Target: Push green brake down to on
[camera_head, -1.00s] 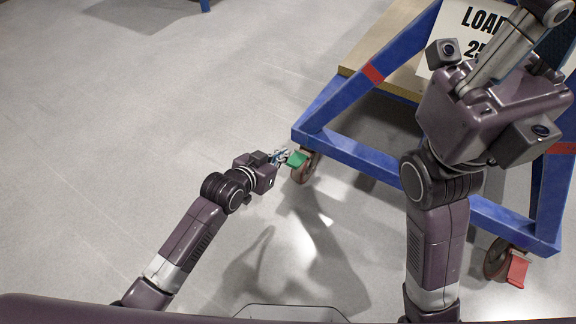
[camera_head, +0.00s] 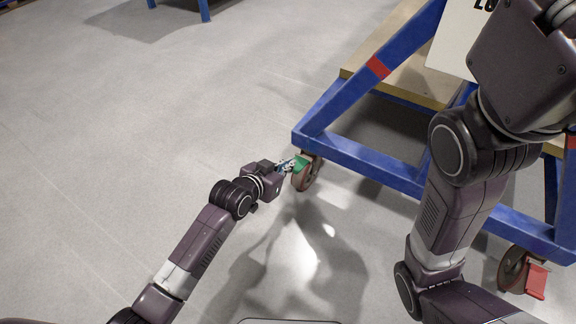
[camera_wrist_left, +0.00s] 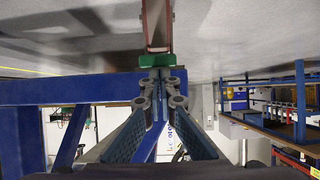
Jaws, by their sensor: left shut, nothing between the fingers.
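The green brake (camera_head: 301,163) is a small pedal on the caster wheel (camera_head: 308,174) at the near left corner of the blue cart frame. My left gripper (camera_head: 288,166) is right beside the green brake, on its left, with its fingers pointing at it. In the left wrist view the fingertips of my left gripper (camera_wrist_left: 159,78) are together with nothing between them. The green brake (camera_wrist_left: 156,61) is straight in front of the tips there. I cannot tell whether they touch it. My right arm rises on the right, and its gripper is out of view.
The blue cart frame (camera_head: 370,157) stands at the right, with a wooden deck (camera_head: 407,60) and a white sign (camera_head: 453,38). A red brake (camera_head: 537,280) sits on another caster at lower right. The grey floor (camera_head: 130,150) at left is clear.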

